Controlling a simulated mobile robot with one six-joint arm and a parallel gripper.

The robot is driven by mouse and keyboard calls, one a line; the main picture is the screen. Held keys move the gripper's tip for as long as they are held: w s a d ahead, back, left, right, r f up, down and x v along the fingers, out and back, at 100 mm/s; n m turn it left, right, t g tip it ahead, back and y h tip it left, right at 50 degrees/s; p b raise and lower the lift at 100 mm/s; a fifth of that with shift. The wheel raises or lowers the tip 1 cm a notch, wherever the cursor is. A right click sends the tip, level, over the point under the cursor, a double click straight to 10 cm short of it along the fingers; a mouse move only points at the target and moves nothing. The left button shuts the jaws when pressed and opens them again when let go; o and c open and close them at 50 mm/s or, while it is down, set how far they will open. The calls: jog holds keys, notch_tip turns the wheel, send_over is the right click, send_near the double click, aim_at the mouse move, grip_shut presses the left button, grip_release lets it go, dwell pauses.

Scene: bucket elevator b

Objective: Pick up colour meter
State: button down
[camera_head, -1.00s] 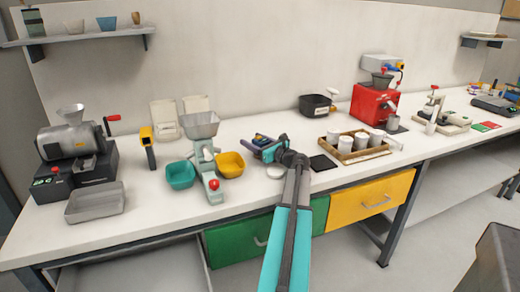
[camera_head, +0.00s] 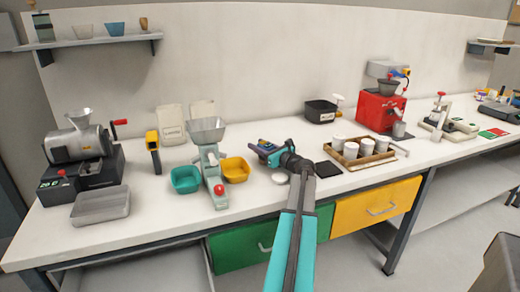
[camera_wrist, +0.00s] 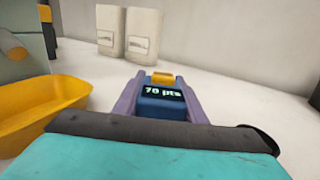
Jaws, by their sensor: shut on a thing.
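The colour meter (camera_wrist: 160,97) is a small dark blue device with a lit display reading "70 pts" and an orange-yellow end. It sits between the two purple fingers of my gripper (camera_wrist: 157,92) in the wrist view, and the fingers are shut on it. In the head view my gripper (camera_head: 268,149) is over the bench, just right of the yellow bowl, and the meter is mostly hidden there. I cannot tell for sure whether the meter is clear of the bench top.
The yellow bowl (camera_head: 235,170) and teal bowl (camera_head: 186,180) flank a pale green machine (camera_head: 211,160) on the left. A wooden tray (camera_head: 379,156) with several white cups and a black pad (camera_head: 328,169) lie right. Two pale bags (camera_wrist: 126,32) stand against the wall.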

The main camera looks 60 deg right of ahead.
jog(key=shift+r, duration=1.45)
jog(key=shift+s+a+r, duration=0.1)
jog(key=shift+r, duration=0.2)
jog(key=s+a+r, duration=0.1)
jog(key=s+a, duration=0.8)
jog(key=a, duration=0.3)
jog(key=shift+s+a+r+b, duration=0.2)
jog(key=shift+s+a+b, duration=0.1)
jog(key=shift+b, duration=0.15)
jog(key=shift+r, duration=0.1)
